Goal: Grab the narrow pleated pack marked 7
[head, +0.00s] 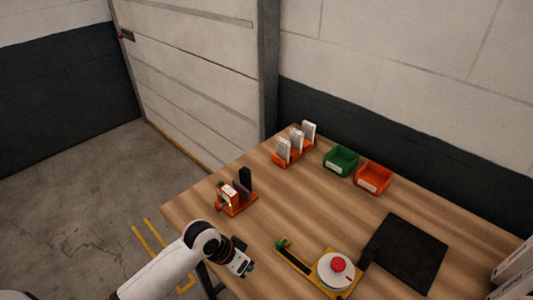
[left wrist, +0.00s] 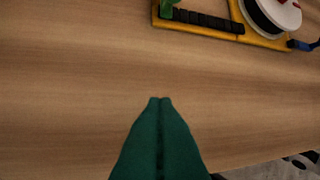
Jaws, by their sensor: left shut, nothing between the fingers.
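Three upright white packs stand in an orange rack at the back of the table: a front one (head: 283,151), a middle one (head: 297,139) and a back one (head: 309,131). Their markings are too small to read, so I cannot tell which bears a 7. My left gripper (head: 249,268) is near the table's front edge, well in front of the rack. In the left wrist view its green fingers (left wrist: 160,100) are shut with nothing between them, over bare wood. My right gripper is not in view.
An orange holder (head: 237,209) with a small white-and-red item and a black block stands at the left. A green bin (head: 341,160) and an orange bin (head: 373,179) sit at the back. A yellow fixture (head: 326,291) with a white disc and a black mat (head: 411,252) lie at the right.

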